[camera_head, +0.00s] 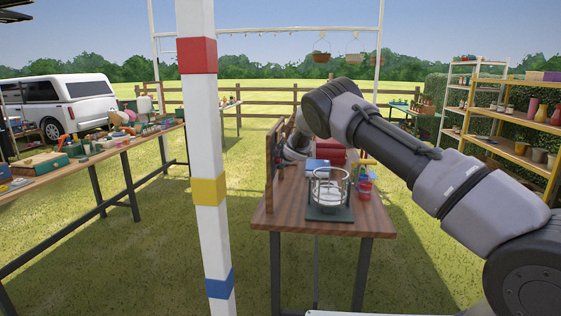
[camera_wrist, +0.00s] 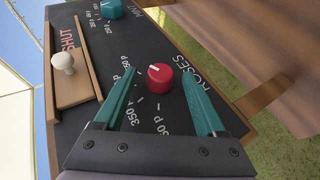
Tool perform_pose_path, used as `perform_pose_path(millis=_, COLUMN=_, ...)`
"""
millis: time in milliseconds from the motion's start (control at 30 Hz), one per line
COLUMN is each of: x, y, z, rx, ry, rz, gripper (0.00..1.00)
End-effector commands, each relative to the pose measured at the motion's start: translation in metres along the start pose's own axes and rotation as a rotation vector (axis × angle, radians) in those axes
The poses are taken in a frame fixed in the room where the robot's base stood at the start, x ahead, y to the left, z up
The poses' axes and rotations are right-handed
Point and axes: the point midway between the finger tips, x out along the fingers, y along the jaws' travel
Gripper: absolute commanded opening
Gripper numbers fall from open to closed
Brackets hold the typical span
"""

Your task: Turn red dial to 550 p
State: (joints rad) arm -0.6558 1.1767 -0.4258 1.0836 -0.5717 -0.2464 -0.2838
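The red dial (camera_wrist: 159,78) is on a dark board (camera_wrist: 120,40) in the wrist view, beside the word ROSES. Its white pointer line aims to the upper left of the picture. Number labels ending in "50 P" ring it; one reads 350 and others are partly hidden by my finger. My gripper (camera_wrist: 161,75) is open, with one green finger on each side of the dial and gaps to both. In the head view the board (camera_head: 273,160) is seen edge-on, and my gripper and the dial cannot be made out there.
A teal dial (camera_wrist: 110,9) marked MINT and a wooden slider with a pale knob (camera_wrist: 63,63) marked SHUT share the board. In the head view, a glass vessel (camera_head: 330,188) and a red cup (camera_head: 364,187) stand on the wooden table (camera_head: 285,218). A striped post (camera_head: 203,130) stands left.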

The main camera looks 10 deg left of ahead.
Motion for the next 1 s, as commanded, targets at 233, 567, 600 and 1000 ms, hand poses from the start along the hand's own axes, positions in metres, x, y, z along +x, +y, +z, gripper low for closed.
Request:
perform_pose_path(millis=233, x=-0.004, y=0.000, z=-0.001, rx=-0.002, ry=0.001, rz=-0.001, gripper=0.73)
perform_pose_path(millis=567, x=-0.057, y=0.000, z=-0.001, rx=0.002, ry=0.000, rz=-0.001, gripper=0.73)
perform_pose_path(millis=600, x=-0.065, y=0.001, z=-0.001, rx=0.001, ry=0.001, rz=0.000, gripper=0.73)
perform_pose_path(millis=1000, x=-0.108, y=0.000, z=0.001, rx=0.001, ry=-0.001, rz=0.000, gripper=0.73)
